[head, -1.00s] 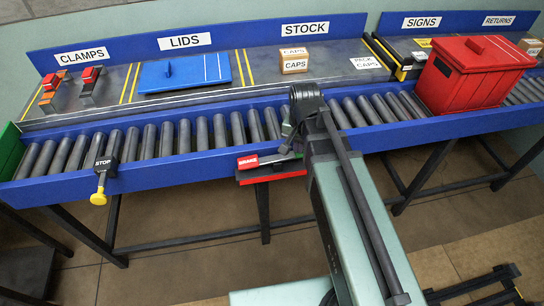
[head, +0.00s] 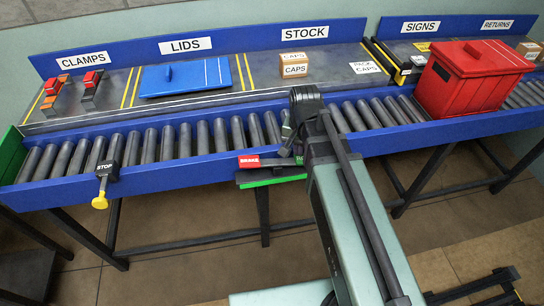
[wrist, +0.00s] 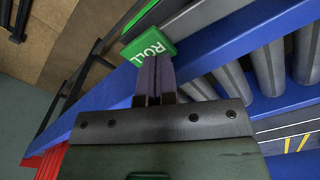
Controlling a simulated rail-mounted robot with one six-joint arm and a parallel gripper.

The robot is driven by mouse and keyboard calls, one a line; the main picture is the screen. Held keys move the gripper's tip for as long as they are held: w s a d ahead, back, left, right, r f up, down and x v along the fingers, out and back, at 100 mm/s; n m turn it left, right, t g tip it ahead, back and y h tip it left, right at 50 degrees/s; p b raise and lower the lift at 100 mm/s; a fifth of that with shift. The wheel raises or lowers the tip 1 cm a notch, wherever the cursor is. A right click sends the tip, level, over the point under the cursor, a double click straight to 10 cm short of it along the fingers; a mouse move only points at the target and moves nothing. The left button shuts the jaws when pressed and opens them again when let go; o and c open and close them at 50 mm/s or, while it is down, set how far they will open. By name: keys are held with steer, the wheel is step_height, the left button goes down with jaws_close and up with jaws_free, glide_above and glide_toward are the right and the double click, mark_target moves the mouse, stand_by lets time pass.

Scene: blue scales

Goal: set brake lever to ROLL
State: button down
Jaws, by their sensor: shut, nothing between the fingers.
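The brake fixture hangs on the front of the blue conveyor rail. Its red BRAKE plate (head: 249,161) shows left of my arm in the head view, with a lit green strip (head: 268,182) below it. My gripper (head: 292,152) is at the right part of this fixture, and my arm covers that part. In the wrist view, the green ROLL plate (wrist: 148,47) lies just beyond the fingertips of my gripper (wrist: 154,62). The fingers are shut and empty, touching or very near the plate. I cannot clearly make out the lever handle.
The blue rail (head: 180,178) and rollers (head: 165,140) run behind the fixture. A red lidded crate (head: 465,85) stands on the rollers at right. A yellow STOP knob (head: 99,202) hangs at left. The rollers between are clear.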

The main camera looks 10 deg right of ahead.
step_height(320, 180, up, 5)
steer(key=p, duration=0.4)
steer(key=shift+r, duration=0.1)
steer(key=s+r+n+p, duration=0.5)
steer(key=s+r+p, duration=0.1)
steer(key=r+p, duration=0.1)
steer(key=shift+s, duration=0.3)
